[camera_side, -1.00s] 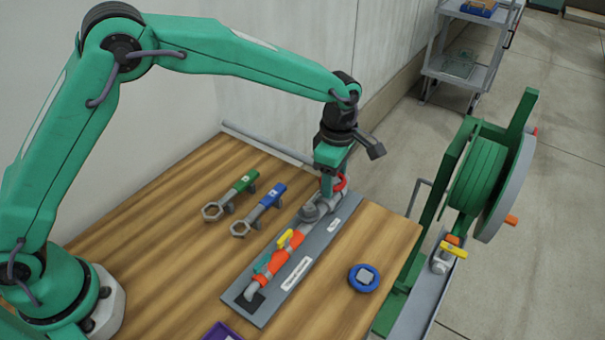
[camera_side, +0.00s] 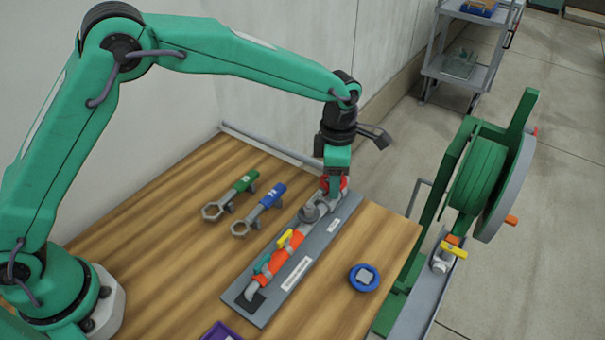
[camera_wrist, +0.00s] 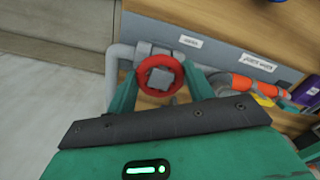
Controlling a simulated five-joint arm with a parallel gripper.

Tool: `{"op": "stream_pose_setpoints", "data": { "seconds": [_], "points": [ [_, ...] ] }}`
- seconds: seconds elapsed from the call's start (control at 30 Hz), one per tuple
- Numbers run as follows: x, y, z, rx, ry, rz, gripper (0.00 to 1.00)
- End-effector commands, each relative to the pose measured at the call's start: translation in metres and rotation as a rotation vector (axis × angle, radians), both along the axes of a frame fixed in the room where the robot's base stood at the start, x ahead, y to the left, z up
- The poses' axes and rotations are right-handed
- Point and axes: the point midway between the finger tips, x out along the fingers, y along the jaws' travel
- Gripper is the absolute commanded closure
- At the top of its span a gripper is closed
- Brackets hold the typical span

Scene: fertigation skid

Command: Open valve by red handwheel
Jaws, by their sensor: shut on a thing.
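The red handwheel (camera_wrist: 159,74) is a ring with a grey hub, seen in the wrist view between my gripper's two green fingers. In the side view the red handwheel (camera_side: 344,183) shows only in part, at the far end of the pipe on the grey plate (camera_side: 248,307). My gripper (camera_wrist: 160,82) is shut on the handwheel, with one finger at each side of the rim. In the side view my gripper (camera_side: 333,188) points down over the wheel and hides much of it.
The pipe carries orange sections, a yellow lever (camera_side: 284,238) and a green lever (camera_side: 262,263). Green (camera_side: 231,196) and blue (camera_side: 260,209) wrenches lie to the left. A blue wheel (camera_side: 364,278) lies on the bare table at right. A green reel (camera_side: 478,175) stands beyond the table edge.

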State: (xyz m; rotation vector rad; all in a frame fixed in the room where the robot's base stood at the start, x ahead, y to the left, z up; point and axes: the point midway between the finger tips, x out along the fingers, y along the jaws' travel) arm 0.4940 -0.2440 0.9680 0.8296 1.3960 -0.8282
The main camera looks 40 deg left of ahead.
Motion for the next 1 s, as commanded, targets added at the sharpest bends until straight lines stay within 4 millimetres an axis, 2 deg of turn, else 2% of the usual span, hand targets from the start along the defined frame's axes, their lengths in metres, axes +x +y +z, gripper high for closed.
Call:
{"op": "stream_pose_setpoints", "data": {
  "seconds": [0.03, 0.13, 0.17, 0.63, 1.0],
  "points": [
    [-0.006, 0.001, -0.004, 0.011, 0.022, 0.013, 0.44],
    [-0.005, 0.001, -0.003, 0.009, 0.019, 0.009, 0.25],
    [-0.005, 0.001, -0.003, 0.009, 0.017, 0.008, 0.23],
    [-0.003, 0.001, 0.006, 0.005, 0.011, 0.007, 0.23],
    [-0.003, 0.000, 0.051, 0.005, 0.010, 0.007, 0.23]
  ]
}}
